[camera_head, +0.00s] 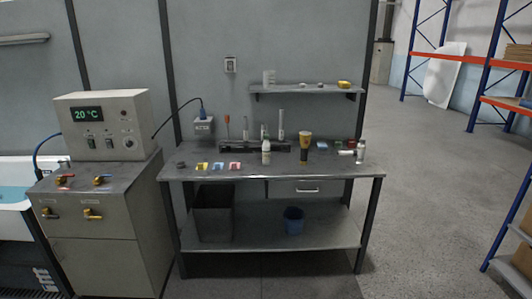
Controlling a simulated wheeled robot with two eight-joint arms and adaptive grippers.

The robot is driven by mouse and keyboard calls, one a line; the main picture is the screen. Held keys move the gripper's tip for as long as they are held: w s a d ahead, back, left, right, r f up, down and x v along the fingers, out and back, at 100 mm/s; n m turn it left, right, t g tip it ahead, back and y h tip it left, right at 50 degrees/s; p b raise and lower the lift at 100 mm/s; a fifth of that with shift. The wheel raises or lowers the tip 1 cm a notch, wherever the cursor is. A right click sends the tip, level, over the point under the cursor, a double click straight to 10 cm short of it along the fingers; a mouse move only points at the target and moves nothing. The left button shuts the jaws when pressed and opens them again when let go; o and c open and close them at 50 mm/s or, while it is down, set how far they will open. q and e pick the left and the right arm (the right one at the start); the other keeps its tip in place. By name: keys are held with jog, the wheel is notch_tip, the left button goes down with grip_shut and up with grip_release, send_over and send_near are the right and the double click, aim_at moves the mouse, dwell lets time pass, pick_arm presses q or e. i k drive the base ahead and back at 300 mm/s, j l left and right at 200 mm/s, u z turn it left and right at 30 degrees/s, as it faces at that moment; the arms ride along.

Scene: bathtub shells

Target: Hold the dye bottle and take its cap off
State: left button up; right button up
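Several bottle-like items stand upright on the workbench (262,174) and are small in the head view. A slim white bottle (266,153) stands near the middle. A taller item with a wide tan top and a dark lower part (305,141) stands to its right. A small pale bottle (361,152) stands near the right end. I cannot tell from the labels which one is the dye bottle, or make out a separate cap on it. Neither of my grippers is in view.
A rack with upright tools (246,147) runs along the back of the bench. Small coloured blocks (235,166) lie at the front left. A shelf (306,89) hangs above. A control cabinet (108,180) stands left of the bench. The floor (430,220) to the right is open.

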aim_at(266, 146)
jog(key=z, duration=0.3)
jog(key=i+j+z, duration=0.7)
jog(key=j, duration=0.25)
